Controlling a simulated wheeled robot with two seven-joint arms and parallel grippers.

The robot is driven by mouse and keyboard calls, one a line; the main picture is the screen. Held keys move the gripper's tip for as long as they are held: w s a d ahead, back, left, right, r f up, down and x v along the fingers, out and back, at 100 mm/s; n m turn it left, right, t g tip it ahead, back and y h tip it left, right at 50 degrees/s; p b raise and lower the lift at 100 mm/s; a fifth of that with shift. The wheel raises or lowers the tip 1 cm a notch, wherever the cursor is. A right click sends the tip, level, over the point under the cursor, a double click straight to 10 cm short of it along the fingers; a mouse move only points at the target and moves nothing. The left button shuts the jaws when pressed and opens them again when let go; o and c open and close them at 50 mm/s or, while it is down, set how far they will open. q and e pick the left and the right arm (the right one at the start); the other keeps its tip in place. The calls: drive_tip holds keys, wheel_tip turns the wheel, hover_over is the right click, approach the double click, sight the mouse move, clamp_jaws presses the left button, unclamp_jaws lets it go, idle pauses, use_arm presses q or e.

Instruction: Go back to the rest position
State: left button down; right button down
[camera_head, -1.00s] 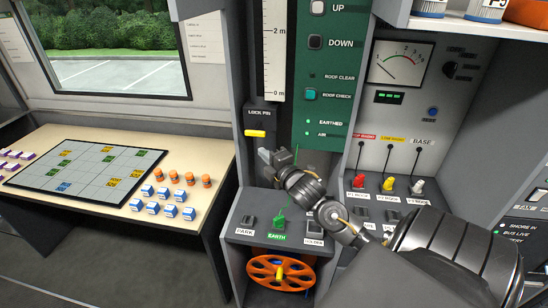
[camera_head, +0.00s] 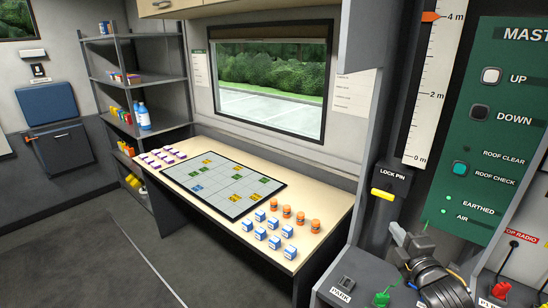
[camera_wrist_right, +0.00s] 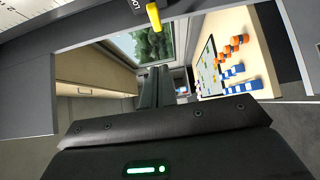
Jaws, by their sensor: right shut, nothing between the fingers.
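My right gripper (camera_head: 398,232) is at the lower right of the head view, its arm coming in from the bottom edge. It is shut and empty. It sits just below and to the right of the yellow lock pin handle (camera_head: 382,194), with a gap between them in the picture. In the right wrist view the closed fingers (camera_wrist_right: 155,84) point away from the camera, and the yellow handle (camera_wrist_right: 153,17) shows above them. My left gripper is in neither view.
The green mast panel (camera_head: 510,130) and a height scale (camera_head: 428,90) stand at the right. A desk (camera_head: 215,146) with a grid board (camera_head: 225,182) and several small blocks is in the middle. A shelf rack (camera_head: 135,80) stands behind. The floor (camera_head: 80,240) at lower left is clear.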

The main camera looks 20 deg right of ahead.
drive_tip(key=s+a+f+m+g+y, duration=0.1)
drive_tip(key=s+a+f+m+g, duration=0.35)
drive_tip(key=f, duration=0.35)
drive_tip(key=s+a+f+m+g, duration=0.3)
drive_tip(key=s+a+f, duration=0.15)
drive_tip(key=f, duration=0.45)
drive_tip(key=s+a+f+m+g+y, duration=0.1)
drive_tip(key=s+a+f+m+g, duration=0.25)
drive_tip(key=s+a, duration=0.35)
drive_tip(key=s+a+f+m+g+y, duration=0.1)
drive_tip(key=s+a+f+m+g, duration=0.25)
drive_tip(key=s, duration=0.55)
wheel_tip(320, 180, down, 25)
drive_tip(key=b, duration=0.1)
drive_tip(key=s+d+f+g+b, duration=0.1)
drive_tip(key=s+d+f+g, duration=0.1)
drive_tip(key=s+f, duration=1.5)
drive_tip(key=shift+s+d+f+n, duration=0.2)
drive_tip(key=shift+s+f+n, duration=0.25)
drive_tip(key=shift+f, duration=0.8)
